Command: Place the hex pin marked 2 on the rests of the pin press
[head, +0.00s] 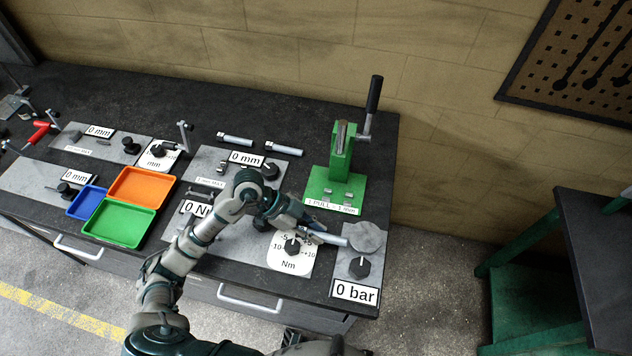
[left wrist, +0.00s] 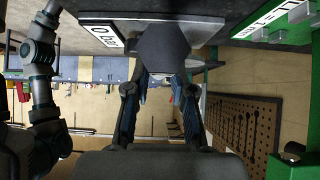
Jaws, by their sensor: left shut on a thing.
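My left gripper (head: 312,229) is shut on a silver pin (head: 331,239), held low over the front right of the bench, beside the round pad of the 0 bar plate. In the left wrist view the pin's dark hexagonal end (left wrist: 163,48) shows between the two fingers (left wrist: 160,92). I cannot read a number on it. The green pin press (head: 341,155) stands behind and slightly right of the gripper, with a black-handled lever. Its small metal rests (head: 337,194) on the green base look empty. My right gripper is not in view.
Two more silver pins lie at the back of the bench, one on the left (head: 235,140) and one on the right (head: 284,150). Orange (head: 171,187), blue and green trays stand left of my arm. A dial plate (head: 291,262) lies under the gripper. The 0 bar plate (head: 374,265) is at the right edge.

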